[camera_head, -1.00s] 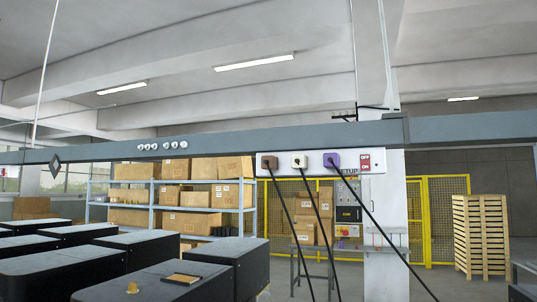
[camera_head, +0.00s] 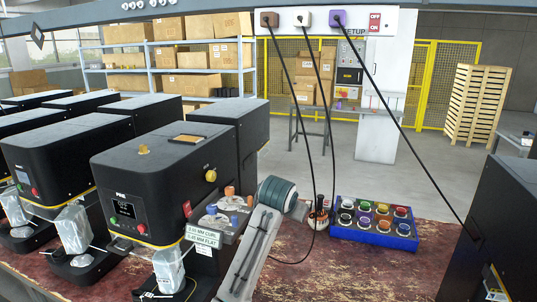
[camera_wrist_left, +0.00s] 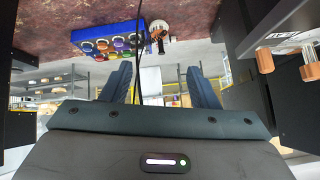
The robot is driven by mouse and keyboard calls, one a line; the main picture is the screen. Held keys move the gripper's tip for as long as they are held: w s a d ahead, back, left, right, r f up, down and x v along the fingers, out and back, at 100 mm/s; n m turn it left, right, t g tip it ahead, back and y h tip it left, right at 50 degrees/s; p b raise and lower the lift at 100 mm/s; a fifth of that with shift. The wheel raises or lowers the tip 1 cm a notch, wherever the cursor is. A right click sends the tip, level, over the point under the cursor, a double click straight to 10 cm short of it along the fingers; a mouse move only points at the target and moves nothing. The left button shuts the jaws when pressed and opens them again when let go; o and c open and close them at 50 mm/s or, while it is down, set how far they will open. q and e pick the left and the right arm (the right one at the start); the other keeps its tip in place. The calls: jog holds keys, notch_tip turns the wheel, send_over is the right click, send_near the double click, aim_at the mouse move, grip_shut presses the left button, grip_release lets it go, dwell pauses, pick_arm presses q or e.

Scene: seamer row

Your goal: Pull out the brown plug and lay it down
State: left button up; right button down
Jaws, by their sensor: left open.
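The brown plug (camera_head: 269,19) sits in the white socket strip (camera_head: 289,27) at the top of the head view. A black cord hangs down from it. A white plug (camera_head: 304,18) and a purple plug (camera_head: 339,18) sit to its right in the same strip. Dark cords run behind the gap between the fingers there. The plugs cannot be made out in the left wrist view. My right gripper is in neither view.
Black machines (camera_head: 150,180) fill the left, and a dark cabinet (camera_head: 497,220) stands at the right. Cords hang across the middle.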

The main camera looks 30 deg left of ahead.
pick_arm(q)
jog(key=w+a+r+n+t, duration=0.1)
jog(key=a+r, duration=0.1)
jog(key=r, duration=1.3)
jog(key=w+a+r+t, duration=0.1)
jog(key=r, duration=1.5)
jog(key=s+a+r+t, duration=0.1)
jog(key=s+r, duration=0.3)
jog(key=r, duration=0.7)
jog(key=s+a+r+n+t, duration=0.1)
jog(key=s+a+r, duration=0.2)
jog(key=r, duration=0.9)
jog(key=shift+s+r+n+y, duration=0.3)
jog(key=shift+s+y, duration=0.1)
jog(key=shift+w+p, duration=0.15)
jog(key=shift+p, duration=0.15)
